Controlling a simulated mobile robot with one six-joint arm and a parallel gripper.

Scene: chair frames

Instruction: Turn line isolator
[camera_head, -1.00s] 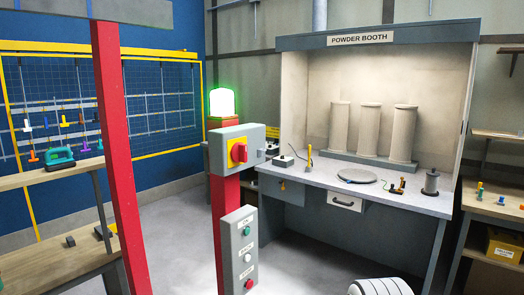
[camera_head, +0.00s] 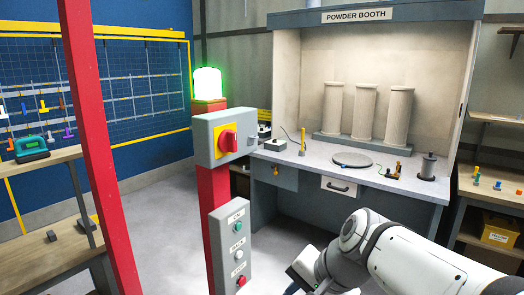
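The line isolator is a red rotary handle (camera_head: 228,141) on a yellow plate, on the front of a grey box (camera_head: 206,152). The box is mounted on a red post (camera_head: 213,190). A green lamp (camera_head: 208,83) glows on top of the post. The handle's exact angle is hard to tell. My white arm comes in from the bottom right. My gripper end (camera_head: 302,280) is at the bottom, below and right of the isolator and apart from it. Its fingers are cut off or too unclear to read.
A grey button panel (camera_head: 233,245) with green, white and red buttons is on the post below the isolator. A second red post (camera_head: 97,150) stands to the left. The powder booth bench (camera_head: 400,183) is behind. The floor between post and bench is partly clear.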

